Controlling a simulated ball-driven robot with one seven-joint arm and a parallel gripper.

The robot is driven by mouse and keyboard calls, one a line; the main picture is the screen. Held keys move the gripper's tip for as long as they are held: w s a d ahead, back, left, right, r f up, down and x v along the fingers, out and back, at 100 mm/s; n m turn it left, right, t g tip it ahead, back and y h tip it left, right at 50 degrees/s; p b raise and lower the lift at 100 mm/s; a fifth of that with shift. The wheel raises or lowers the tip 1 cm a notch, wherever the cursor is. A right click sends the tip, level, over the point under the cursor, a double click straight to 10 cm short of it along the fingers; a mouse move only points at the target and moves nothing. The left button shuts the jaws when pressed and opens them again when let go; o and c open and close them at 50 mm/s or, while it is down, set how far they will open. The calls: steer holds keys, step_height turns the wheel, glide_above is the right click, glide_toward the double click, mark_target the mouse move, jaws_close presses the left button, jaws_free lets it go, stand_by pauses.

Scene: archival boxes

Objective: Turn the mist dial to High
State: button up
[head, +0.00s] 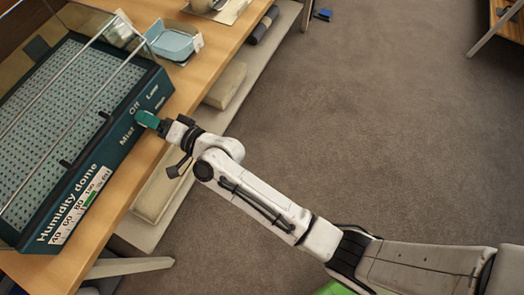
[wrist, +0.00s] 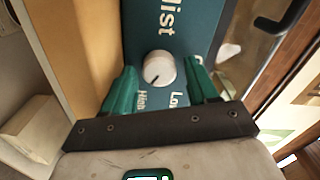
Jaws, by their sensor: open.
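The mist dial (wrist: 160,67) is a small pale round knob on the dark teal front panel of the humidity dome (head: 85,165). In the wrist view its dark pointer line is toward the lower left, on the side of the "High" label. "Low" is printed at the lower right and "Mist" above. My gripper (head: 147,119) has green fingers. In the wrist view the open gripper (wrist: 161,75) has one finger on each side of the dial, with gaps visible; contact is not seen. In the head view the gripper hides the dial.
The dome stands on a wooden bench (head: 125,190). A blue tray (head: 172,43) sits beyond it. Pale items (head: 225,85) lie on the shelf below. A humidity scale strip (head: 82,205) is on the panel. The grey floor (head: 370,100) to the right is largely clear.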

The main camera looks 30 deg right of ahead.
steer(key=n, duration=0.2)
steer(key=n+b, duration=0.1)
steer(key=n, duration=0.3)
steer(key=shift+f, duration=0.25)
steer(key=n+b, duration=0.1)
steer(key=n, duration=0.2)
steer(key=n+b, duration=0.1)
steer(key=n, duration=0.2)
steer(key=shift+a+r+n, duration=0.1)
steer(key=shift+r+n, duration=0.1)
steer(key=shift+n, duration=0.2)
steer(key=v, duration=1.1)
steer(key=s+d+f+g+h, duration=0.3)
steer(key=s+d+f, duration=0.1)
steer(key=d, duration=0.4)
steer(key=s+d+f+m+g+h, duration=0.1)
steer(key=s+d+f+g+h, duration=0.2)
steer(key=d, duration=0.5)
steer(key=shift+s+f+g+p, duration=0.4)
steer(key=shift+s+f+g, duration=0.4)
steer(key=shift+s+f, duration=0.45)
steer(key=shift+s+r, duration=0.1)
steer(key=shift+r, duration=0.05)
